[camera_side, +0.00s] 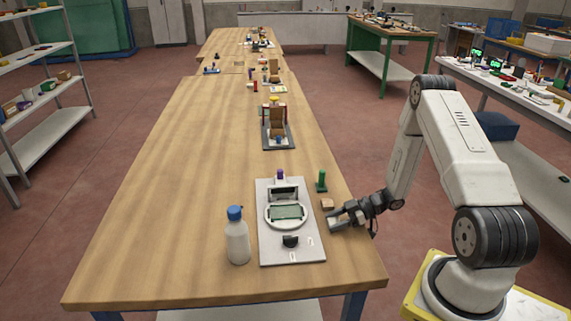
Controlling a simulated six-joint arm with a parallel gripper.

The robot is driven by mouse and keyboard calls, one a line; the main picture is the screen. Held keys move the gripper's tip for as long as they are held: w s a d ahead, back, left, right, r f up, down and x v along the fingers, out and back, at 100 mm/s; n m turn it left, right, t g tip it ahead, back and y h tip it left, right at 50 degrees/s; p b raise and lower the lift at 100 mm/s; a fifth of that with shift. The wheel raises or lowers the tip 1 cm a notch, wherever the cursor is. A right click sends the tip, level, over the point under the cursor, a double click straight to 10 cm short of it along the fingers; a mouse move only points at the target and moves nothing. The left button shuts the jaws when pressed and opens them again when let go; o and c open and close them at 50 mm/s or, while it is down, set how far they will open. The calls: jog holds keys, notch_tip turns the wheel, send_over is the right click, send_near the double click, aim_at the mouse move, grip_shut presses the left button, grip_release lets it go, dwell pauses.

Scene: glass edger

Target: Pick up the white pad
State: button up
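My gripper (335,221) is low at the right edge of the wooden table, just right of the grey-white base plate. Its two dark fingers are spaced apart, with a small pale patch between them that may be the white pad (337,221). It is too small to tell whether the fingers touch it. The base plate (268,252) carries a round white holder (270,218) with a dark green glass piece (286,212) in it, and a black knob (290,240) at its front.
A tan block (327,204) lies just behind my gripper, and a green post (321,181) stands farther back. A white bottle with a blue cap (237,237) stands left of the plate. Another fixture (277,130) stands farther back. The table's left side is clear.

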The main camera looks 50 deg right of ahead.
aim_at(334, 221)
jog(key=c, duration=0.4)
jog(key=shift+c, duration=0.2)
jog(key=shift+r, duration=0.2)
notch_tip(334, 221, up, 10)
jog(key=shift+f, duration=0.15)
dwell(0.4)
dwell(0.5)
